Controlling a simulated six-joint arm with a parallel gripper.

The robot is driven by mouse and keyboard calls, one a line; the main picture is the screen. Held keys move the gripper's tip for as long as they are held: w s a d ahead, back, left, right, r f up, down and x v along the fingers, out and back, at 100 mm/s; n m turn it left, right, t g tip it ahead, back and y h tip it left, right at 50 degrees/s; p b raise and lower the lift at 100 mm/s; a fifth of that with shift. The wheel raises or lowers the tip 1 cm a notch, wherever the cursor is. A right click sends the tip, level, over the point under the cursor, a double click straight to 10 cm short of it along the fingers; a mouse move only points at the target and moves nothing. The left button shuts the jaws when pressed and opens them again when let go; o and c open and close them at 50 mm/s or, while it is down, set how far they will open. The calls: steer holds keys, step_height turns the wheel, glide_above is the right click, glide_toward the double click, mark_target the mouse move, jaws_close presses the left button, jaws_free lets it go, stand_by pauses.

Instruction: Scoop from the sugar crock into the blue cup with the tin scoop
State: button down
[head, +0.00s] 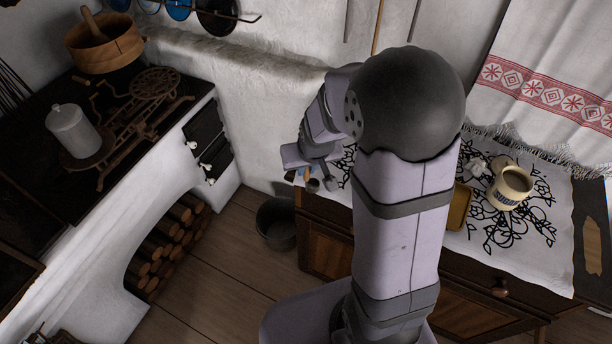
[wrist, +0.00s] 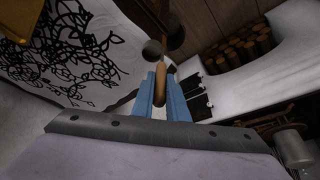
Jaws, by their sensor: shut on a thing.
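My gripper (wrist: 160,88) is shut on a wooden handle (wrist: 159,78), seen end-on between its blue fingers in the wrist view. The handle appears to belong to the tin scoop; a dark grey round shape (wrist: 152,48) lies just beyond it and looks like the scoop's bowl. In the head view my gripper (head: 308,168) is over the left end of the cloth-covered cabinet. A cream crock (head: 512,189) with dark lettering stands upright at the right, well apart from my gripper. Its top shows a tan fill. I cannot make out the blue cup; my arm hides the middle of the cabinet.
A yellow tray (head: 460,207) is partly behind my arm. A patterned white cloth (head: 545,250) covers the cabinet. A dark bucket (head: 277,224) stands on the floor. The stove (head: 60,255) with a scale is at left.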

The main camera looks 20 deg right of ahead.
steer(key=s+d+r+m+g+h+p, duration=0.15)
steer(key=d+r+m, duration=0.25)
steer(key=d, duration=1.2)
steer(key=d+r+m+h+p, duration=0.25)
steer(key=d+r+m, duration=0.2)
steer(key=d, duration=1.15)
steer(key=s+d+r+m+g+p, duration=0.1)
steer(key=s+d+m, duration=0.3)
steer(key=s+d, duration=0.4)
steer(key=s+d+r+m+g+p, duration=0.2)
steer(key=s+d, duration=0.6)
steer(key=d, duration=0.4)
step_height(320, 180, up, 2)
steer(key=m+p, duration=0.1)
steer(key=m, duration=0.2)
steer(key=shift+s+d, duration=0.35)
steer(key=shift+s, duration=0.05)
steer(key=shift+f, duration=0.2)
step_height(320, 180, down, 10)
steer(key=b, duration=0.6)
steer(key=shift+r+b, duration=0.25)
steer(key=shift+b, duration=0.1)
